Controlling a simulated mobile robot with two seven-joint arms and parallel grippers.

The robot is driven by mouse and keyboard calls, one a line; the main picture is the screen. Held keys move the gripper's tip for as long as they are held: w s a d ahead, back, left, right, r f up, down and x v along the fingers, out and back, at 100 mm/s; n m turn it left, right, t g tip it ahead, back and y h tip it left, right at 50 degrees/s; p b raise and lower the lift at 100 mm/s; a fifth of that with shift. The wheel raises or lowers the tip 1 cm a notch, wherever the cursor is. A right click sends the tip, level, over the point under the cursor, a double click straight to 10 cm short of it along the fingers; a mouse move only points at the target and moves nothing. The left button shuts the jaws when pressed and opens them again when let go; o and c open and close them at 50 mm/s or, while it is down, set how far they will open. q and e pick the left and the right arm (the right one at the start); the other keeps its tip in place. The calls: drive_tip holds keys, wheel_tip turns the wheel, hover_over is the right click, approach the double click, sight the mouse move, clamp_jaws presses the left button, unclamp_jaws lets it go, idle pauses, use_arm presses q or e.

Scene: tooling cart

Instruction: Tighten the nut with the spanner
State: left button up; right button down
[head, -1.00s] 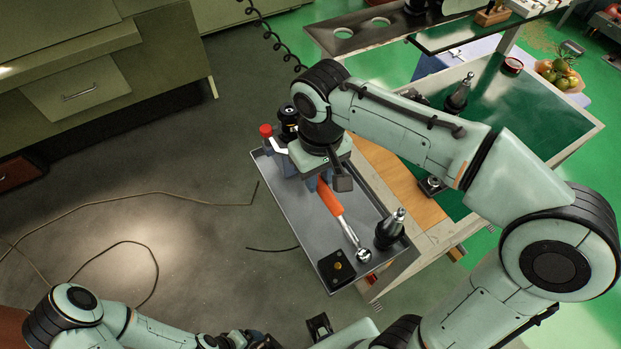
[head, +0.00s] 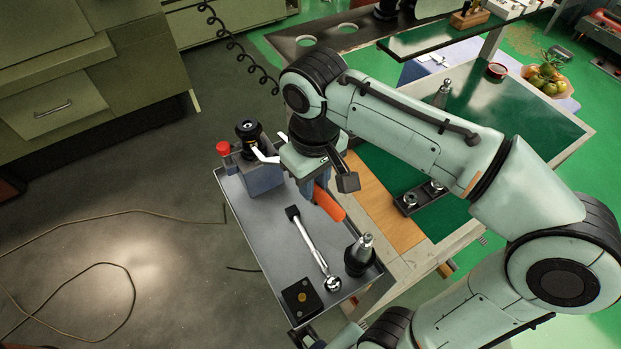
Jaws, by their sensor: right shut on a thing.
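My right gripper (head: 316,186) is shut on the orange-handled spanner above the back right part of the tray. The spanner's orange handle (head: 329,204) sticks out toward the lower right. Its silver head (head: 263,153) shows on the other side of the wrist, at the black round holder (head: 249,131) that stands upright on a blue-grey block (head: 263,179). The head appears to touch the holder's side. The nut cannot be made out clearly, nor how the jaw sits on it. My left gripper's fingers are not visible; only a dark part of my arm shows at the bottom edge.
The grey tray (head: 262,228) holds a ratchet (head: 311,244), a black block with a brass centre (head: 302,298) and a dark tool holder with a metal tip (head: 362,252). A red knob (head: 223,148) stands left of the blue-grey block. The cart's green top (head: 520,110) is mostly clear.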

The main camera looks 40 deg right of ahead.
drive_tip(key=shift+w+d+f+b, duration=0.1)
drive_tip(key=shift+w+f+b, duration=0.55)
drive_tip(key=shift+w+f, duration=0.85)
drive_tip(key=shift+w+r, duration=0.2)
drive_tip(key=shift+w, duration=0.2)
drive_tip(key=shift+p, duration=0.9)
drive_tip(key=shift+w, duration=0.25)
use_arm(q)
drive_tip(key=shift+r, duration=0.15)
use_arm(e)
drive_tip(key=shift+w, duration=0.2)
drive_tip(key=shift+w+d+p, duration=0.15)
drive_tip(key=shift+w+p, duration=0.25)
drive_tip(key=shift+w, duration=0.65)
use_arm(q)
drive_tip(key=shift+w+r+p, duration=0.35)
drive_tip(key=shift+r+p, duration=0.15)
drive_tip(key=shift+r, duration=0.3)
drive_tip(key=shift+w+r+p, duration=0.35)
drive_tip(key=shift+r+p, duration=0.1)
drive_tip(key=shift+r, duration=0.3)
use_arm(e)
drive_tip(key=shift+w+d, duration=0.15)
drive_tip(key=shift+w, duration=1.25)
